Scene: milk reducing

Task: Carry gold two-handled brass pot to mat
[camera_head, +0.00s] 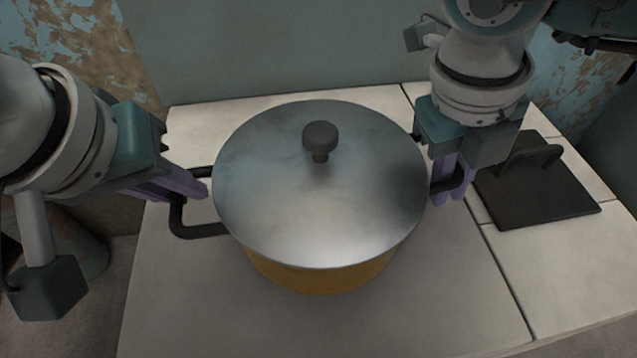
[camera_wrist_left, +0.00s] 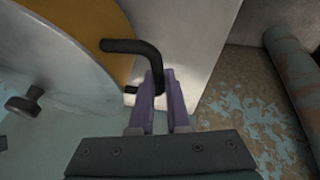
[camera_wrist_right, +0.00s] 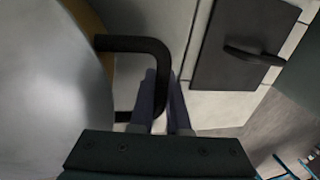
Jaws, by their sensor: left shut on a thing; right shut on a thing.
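The gold brass pot (camera_head: 318,276) stands in the middle of the head view, covered by a grey metal lid (camera_head: 270,190) with a dark knob (camera_head: 320,138). It has a black handle on each side. My left gripper (camera_head: 203,188) is shut on the left handle (camera_head: 180,222), which also shows in the left wrist view (camera_wrist_left: 135,46). My right gripper (camera_head: 452,195) is shut on the right handle, seen in the right wrist view (camera_wrist_right: 135,43). The pot looks level. Its underside is hidden, so I cannot tell whether it touches the surface. I cannot make out a separate mat.
The pot is over a pale tiled counter (camera_head: 440,290). A flat dark square plate (camera_head: 540,195) with a raised handle lies on the tiles to the right. A wall (camera_head: 270,45) rises behind.

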